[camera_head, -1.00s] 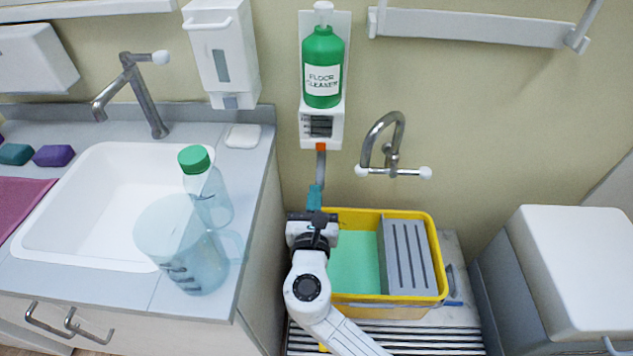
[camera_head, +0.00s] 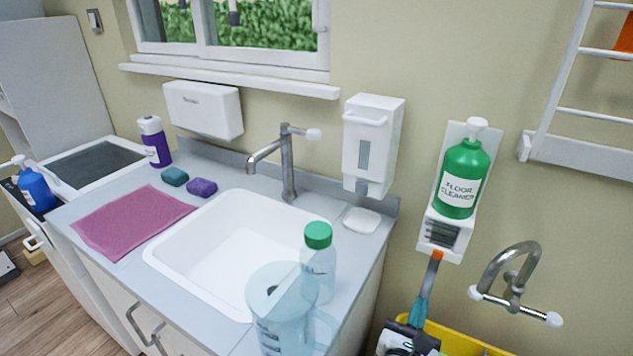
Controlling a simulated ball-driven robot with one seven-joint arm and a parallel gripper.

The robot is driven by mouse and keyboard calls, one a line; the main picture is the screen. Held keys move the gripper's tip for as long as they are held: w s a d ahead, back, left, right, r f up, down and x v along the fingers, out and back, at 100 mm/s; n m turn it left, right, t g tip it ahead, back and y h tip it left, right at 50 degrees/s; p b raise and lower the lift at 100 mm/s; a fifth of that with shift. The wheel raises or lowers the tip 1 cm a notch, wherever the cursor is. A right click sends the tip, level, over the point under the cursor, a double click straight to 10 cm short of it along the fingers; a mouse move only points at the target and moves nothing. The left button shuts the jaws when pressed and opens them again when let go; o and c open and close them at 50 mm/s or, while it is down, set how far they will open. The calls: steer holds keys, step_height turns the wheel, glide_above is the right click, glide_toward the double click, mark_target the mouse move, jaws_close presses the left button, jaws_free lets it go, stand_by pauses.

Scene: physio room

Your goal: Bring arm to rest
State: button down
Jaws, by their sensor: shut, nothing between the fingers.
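My gripper (camera_head: 408,335) shows only in part at the bottom edge, right of the counter and over the yellow bucket (camera_head: 462,342). It is shut and empty. Its fingertips are hard to make out. Most of my arm is below the picture. Just beyond the gripper, a teal and grey tube-like piece with an orange top (camera_head: 428,284) hangs below the floor cleaner dispenser; I cannot tell whether the gripper touches it.
A clear jug (camera_head: 282,312) and a green-capped bottle (camera_head: 318,268) stand at the counter's near right corner, close to my gripper. The green floor cleaner bottle (camera_head: 461,178) and a wall tap (camera_head: 515,280) are at the right. The sink (camera_head: 225,245) is empty.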

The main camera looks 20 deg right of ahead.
steer(key=s+d+f+m+g+y, duration=0.2)
steer(key=s+d+f+m+g, duration=0.2)
steer(key=s+m, duration=0.3)
steer(key=s+d+f+m+g+y, duration=0.1)
steer(key=s+d+f+m+g, duration=0.25)
steer(key=s+m, duration=0.4)
steer(key=s+a+f+m+g+y, duration=0.4)
steer(key=s+a+f+m+y, duration=0.2)
steer(key=s+a+m+y, duration=0.3)
steer(key=s+a+m, duration=0.1)
steer(key=m, duration=0.3)
steer(key=shift+s+y, duration=0.25)
steer(key=shift+y, duration=0.05)
stand_by(2.4)
